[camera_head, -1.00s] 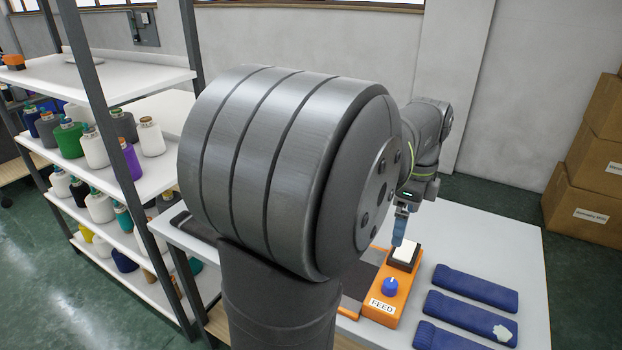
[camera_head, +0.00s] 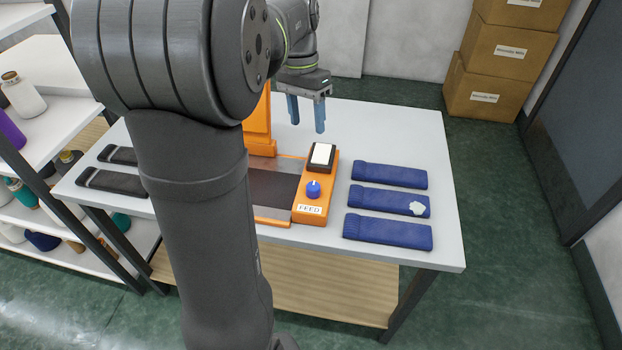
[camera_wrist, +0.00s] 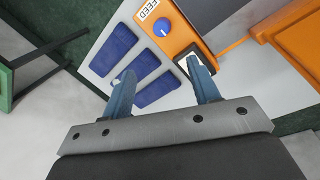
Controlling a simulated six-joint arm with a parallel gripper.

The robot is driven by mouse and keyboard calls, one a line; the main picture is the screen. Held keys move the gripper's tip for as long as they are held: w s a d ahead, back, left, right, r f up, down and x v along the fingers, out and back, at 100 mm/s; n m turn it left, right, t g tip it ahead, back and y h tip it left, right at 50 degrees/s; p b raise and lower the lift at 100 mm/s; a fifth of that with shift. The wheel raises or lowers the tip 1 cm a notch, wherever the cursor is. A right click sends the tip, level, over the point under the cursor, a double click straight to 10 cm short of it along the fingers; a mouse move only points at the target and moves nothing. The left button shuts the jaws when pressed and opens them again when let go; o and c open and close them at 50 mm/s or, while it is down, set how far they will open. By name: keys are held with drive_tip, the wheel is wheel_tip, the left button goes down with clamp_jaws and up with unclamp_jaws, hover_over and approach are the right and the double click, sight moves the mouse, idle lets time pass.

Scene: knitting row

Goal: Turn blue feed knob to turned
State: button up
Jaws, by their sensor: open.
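The blue feed knob (camera_head: 313,189) sits on the orange FEED box (camera_head: 302,210), with a pale pointer mark on its top. In the wrist view the knob (camera_wrist: 162,27) is near the top, beyond my fingers. A white rocker or button (camera_head: 321,154) in a dark frame is on the same box, behind the knob. My gripper (camera_head: 306,112) is open and empty, above the table behind the box and apart from the knob. In the wrist view my gripper (camera_wrist: 163,88) shows two blue fingers spread wide.
Several folded blue knitted pieces (camera_head: 388,199) lie right of the box; one bears a white patch (camera_head: 417,208). An orange upright (camera_head: 259,125) and a dark plate (camera_head: 272,192) stand left of the box. Two dark bars (camera_head: 112,182) lie at the table's left. The table's back right is clear.

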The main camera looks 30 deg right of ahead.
drive_tip(key=w+n+g, duration=0.1)
drive_tip(key=w+n, duration=0.1)
drive_tip(key=n, duration=0.5)
drive_tip(key=n+g, duration=0.1)
drive_tip(key=n, duration=0.7)
approach(313, 185)
drive_tip(key=x, duration=0.8)
drive_tip(key=shift+s+a+f, duration=0.1)
drive_tip(key=shift+s+f, duration=0.05)
drive_tip(key=shift+f, duration=0.15)
drive_tip(key=c, duration=1)
drive_tip(key=shift+o, duration=0.2)
